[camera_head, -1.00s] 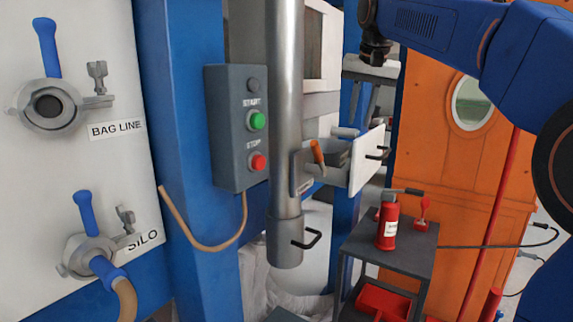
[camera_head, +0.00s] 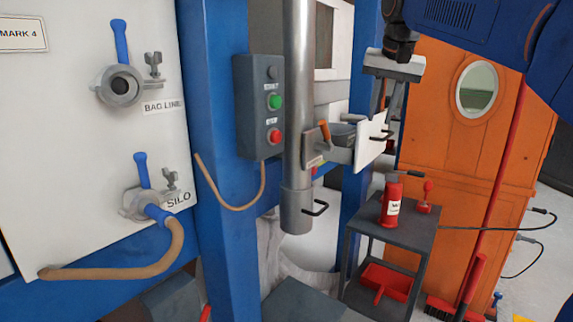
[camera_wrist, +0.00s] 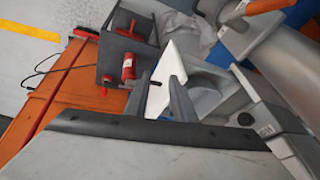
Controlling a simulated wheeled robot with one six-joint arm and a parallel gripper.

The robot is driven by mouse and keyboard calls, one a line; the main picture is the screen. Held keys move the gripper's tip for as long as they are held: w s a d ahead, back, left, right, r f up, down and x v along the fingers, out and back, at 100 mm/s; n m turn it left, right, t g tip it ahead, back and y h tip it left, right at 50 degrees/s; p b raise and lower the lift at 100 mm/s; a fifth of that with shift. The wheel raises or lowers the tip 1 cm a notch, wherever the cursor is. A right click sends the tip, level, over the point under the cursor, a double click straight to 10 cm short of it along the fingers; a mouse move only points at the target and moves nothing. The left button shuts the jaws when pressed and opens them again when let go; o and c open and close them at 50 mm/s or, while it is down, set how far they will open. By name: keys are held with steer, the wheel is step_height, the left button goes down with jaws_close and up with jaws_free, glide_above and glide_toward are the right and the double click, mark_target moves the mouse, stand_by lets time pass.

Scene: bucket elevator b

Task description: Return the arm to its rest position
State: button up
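My gripper (camera_head: 386,108) is at the upper right of the head view, with its pale body and two dark fingers pointing down. In the wrist view my gripper (camera_wrist: 159,84) shows its fingers apart, with no object held between them. A white panel with a dark handle (camera_head: 371,145) is just below the fingers in the head view. The white panel (camera_wrist: 168,75) also shows beyond the fingertips in the wrist view. I cannot tell the exact gap between them. My blue arm crosses the upper right corner.
A steel pipe (camera_head: 297,120) and a control box (camera_head: 257,105) with green and red buttons stand left of my gripper. An orange door (camera_head: 500,130) stands behind. The white panel at left carries two valves with blue levers.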

steer(key=s+d+f+n, duration=0.2)
steer(key=s+f, duration=1.5)
steer(key=s+d+f+n, duration=0.2)
steer(key=s+d+f, duration=0.1)
steer(key=s+f, duration=1.4)
steer(key=shift+f, duration=0.85)
